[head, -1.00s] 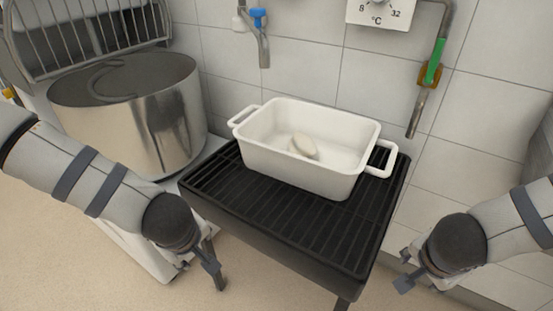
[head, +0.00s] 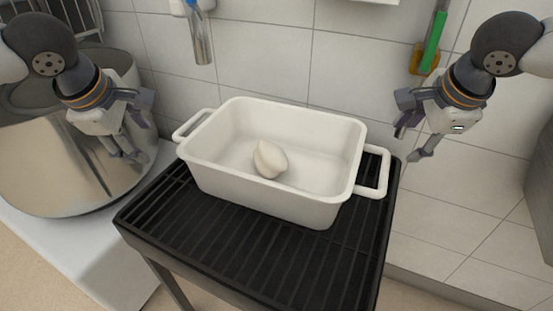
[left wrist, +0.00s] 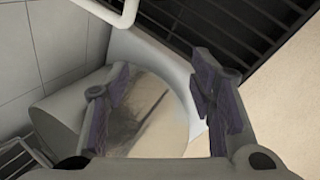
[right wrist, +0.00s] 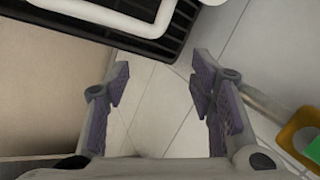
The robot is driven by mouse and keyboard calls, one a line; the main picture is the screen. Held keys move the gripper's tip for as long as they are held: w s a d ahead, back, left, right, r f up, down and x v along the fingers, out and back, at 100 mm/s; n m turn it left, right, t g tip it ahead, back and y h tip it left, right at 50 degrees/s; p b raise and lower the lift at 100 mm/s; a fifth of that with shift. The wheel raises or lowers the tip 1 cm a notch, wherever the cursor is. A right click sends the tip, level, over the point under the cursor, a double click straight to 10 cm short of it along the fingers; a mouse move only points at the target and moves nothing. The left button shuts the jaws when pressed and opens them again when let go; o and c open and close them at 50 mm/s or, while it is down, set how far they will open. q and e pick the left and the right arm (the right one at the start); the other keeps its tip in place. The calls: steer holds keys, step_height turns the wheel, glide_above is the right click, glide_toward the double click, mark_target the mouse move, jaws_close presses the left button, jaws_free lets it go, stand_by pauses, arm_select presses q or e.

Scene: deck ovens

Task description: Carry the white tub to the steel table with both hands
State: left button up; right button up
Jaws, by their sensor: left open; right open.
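The white tub (head: 270,208) stands upright on a black slatted stand, with a loop handle at its left and right ends. A pale rounded lump (head: 270,159) lies inside it. My left gripper (head: 143,137) is open and empty, to the left of the tub's left handle (head: 190,126) and apart from it. In the left wrist view that handle (left wrist: 125,18) shows at the top edge. My right gripper (head: 408,143) is open and empty, to the right of the right handle (head: 384,172), apart from it. The right wrist view shows that handle (right wrist: 160,20). No steel table can be made out for certain.
The black slatted stand (head: 165,222) has bare room in front of the tub. A large steel pot (head: 60,170) stands at the left, close to my left arm.

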arm_select(q)
steer(key=x, duration=1.1)
steer(key=shift+w+f, duration=0.15)
steer(key=shift+f, duration=0.2)
arm_select(e)
steer(key=x, duration=1.1)
steer(key=shift+w+f, duration=0.15)
steer(key=shift+f, duration=0.2)
arm_select(q)
steer(key=shift+w+d+f, duration=0.15)
steer(key=shift+w+f, duration=0.05)
steer(key=shift+f, duration=0.05)
arm_select(e)
steer(key=shift+w+a+f, duration=0.15)
steer(key=shift+w+f, duration=0.05)
steer(key=shift+f, duration=0.1)
arm_select(q)
steer(key=shift+s+d, duration=0.1)
steer(key=shift+d, duration=0.5)
arm_select(e)
steer(key=shift+a+r, duration=0.1)
steer(key=shift+a, duration=0.5)
steer(key=shift+s, duration=0.1)
